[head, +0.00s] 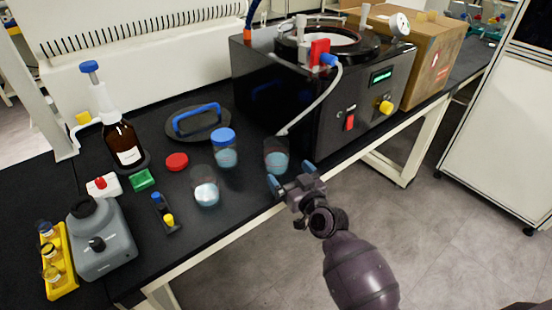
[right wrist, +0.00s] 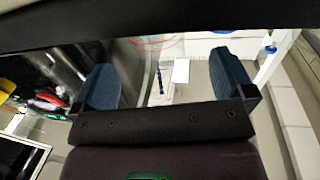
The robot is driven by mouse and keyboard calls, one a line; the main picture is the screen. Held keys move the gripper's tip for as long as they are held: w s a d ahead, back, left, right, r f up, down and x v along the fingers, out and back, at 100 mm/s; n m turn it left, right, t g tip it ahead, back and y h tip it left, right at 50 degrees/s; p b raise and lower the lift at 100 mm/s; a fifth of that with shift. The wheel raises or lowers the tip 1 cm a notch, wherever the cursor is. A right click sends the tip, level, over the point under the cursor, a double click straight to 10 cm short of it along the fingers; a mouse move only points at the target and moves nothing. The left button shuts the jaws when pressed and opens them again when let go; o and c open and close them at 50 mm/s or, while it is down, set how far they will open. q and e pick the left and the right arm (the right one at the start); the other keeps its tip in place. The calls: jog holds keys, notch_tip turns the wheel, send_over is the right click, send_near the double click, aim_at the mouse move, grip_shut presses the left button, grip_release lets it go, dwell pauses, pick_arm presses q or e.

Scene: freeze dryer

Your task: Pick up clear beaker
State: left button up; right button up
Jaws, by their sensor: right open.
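A clear beaker (head: 276,158) with light blue liquid stands upright near the bench's front edge, beside the black machine. A second clear vessel (head: 205,190) with pale liquid stands further left. My right gripper (head: 291,175) is open and empty just in front of and slightly right of the first beaker; whether it touches the glass I cannot tell. In the right wrist view its two blue finger pads (right wrist: 166,85) are wide apart, with faint red curved lines on something clear beyond them. My left gripper is not in view.
A blue-capped jar (head: 225,150) and a red cap (head: 177,162) stand left of the beaker. The black machine (head: 330,105) with a hose (head: 318,102) rises close behind and right. A brown bottle (head: 123,142), a grey mixer (head: 100,240) and a yellow rack (head: 58,265) stand further left.

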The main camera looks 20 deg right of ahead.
aim_at(283, 163)
jog(key=shift+w+a, duration=0.1)
jog(key=shift+w, duration=1)
jog(key=w, duration=0.3)
jog(key=shift+a+b, duration=0.15)
jog(key=shift+b, duration=0.15)
jog(key=shift+w+r, duration=0.1)
jog(key=shift+w, duration=0.45)
jog(key=shift+c, duration=0.3)
jog(key=c, duration=1)
jog(key=shift+r, duration=0.15)
jog(key=shift+c, duration=0.2)
